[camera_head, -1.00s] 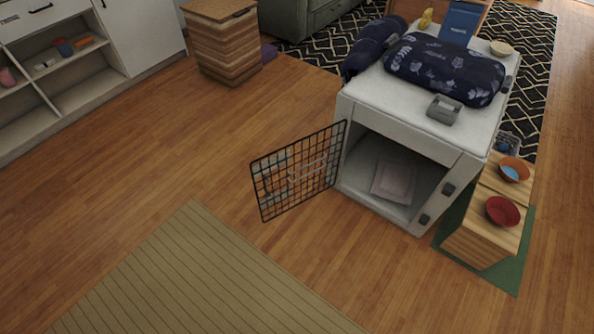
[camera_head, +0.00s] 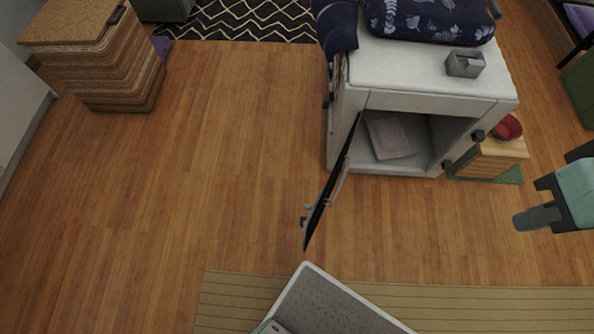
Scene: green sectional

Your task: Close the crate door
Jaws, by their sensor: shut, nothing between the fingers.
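The white crate (camera_head: 436,103) stands right of centre with its front opening facing me. Its black wire door (camera_head: 331,190) hangs wide open from the left side of the opening, seen almost edge-on and pointing toward me. A latch (camera_head: 307,214) shows near the door's free end. A folded pale pad (camera_head: 390,136) lies inside the crate. My gripper (camera_head: 537,217) shows at the right edge, shut and empty, with its fingers pointing left. It is apart from both the crate and the door, to the right of the opening.
A small wooden stand (camera_head: 487,158) with a red bowl (camera_head: 507,128) is beside the crate's right side, near my gripper. A striped rug (camera_head: 480,305) lies in front. A wooden box (camera_head: 110,60) stands at the upper left. The floor left of the door is clear.

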